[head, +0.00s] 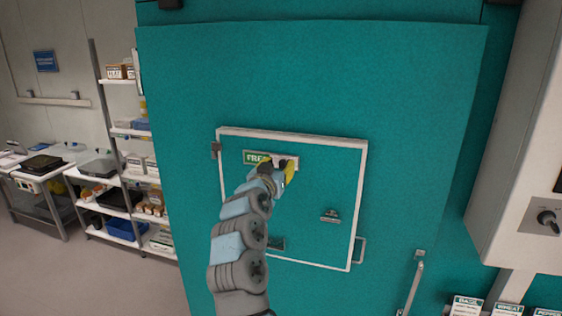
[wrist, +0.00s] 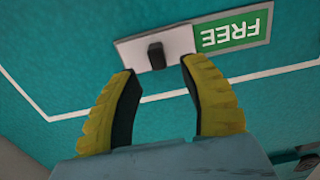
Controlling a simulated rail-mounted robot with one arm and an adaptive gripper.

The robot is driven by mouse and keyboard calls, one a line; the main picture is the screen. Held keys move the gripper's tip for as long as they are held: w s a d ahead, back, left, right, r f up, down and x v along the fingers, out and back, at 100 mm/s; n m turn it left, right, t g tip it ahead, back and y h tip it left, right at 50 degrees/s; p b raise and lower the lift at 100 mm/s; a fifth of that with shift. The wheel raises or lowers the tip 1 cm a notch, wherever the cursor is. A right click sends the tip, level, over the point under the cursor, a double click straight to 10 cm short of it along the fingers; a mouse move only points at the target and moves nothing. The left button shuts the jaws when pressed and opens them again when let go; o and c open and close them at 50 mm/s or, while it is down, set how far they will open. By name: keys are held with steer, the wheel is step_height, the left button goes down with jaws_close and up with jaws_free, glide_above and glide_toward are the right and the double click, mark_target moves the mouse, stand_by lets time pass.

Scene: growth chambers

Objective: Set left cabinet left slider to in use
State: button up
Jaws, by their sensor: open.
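The slider is a white plate (wrist: 185,42) with a dark knob (wrist: 156,55) and a green FREE label (wrist: 232,28), upside down in the wrist view. In the head view the green FREE label (head: 254,157) shows at the upper part of a white-framed hatch on the teal cabinet. My gripper (wrist: 159,67) has yellow fingers with dark inner pads. It is open and empty, with one fingertip on each side of the knob in the picture. Whether the tips reach around the knob in depth, I cannot tell. In the head view my gripper (head: 278,165) partly hides the slider.
The hatch frame (head: 300,135) surrounds the slider. A small latch (head: 330,216) sits lower right on the hatch, and a handle (head: 360,250) at its right edge. A long door handle (head: 412,285) is further right. Shelves (head: 120,180) stand at the left.

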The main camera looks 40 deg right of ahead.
steer(key=shift+x, duration=1)
steer(key=shift+f, duration=0.1)
jaws_close()
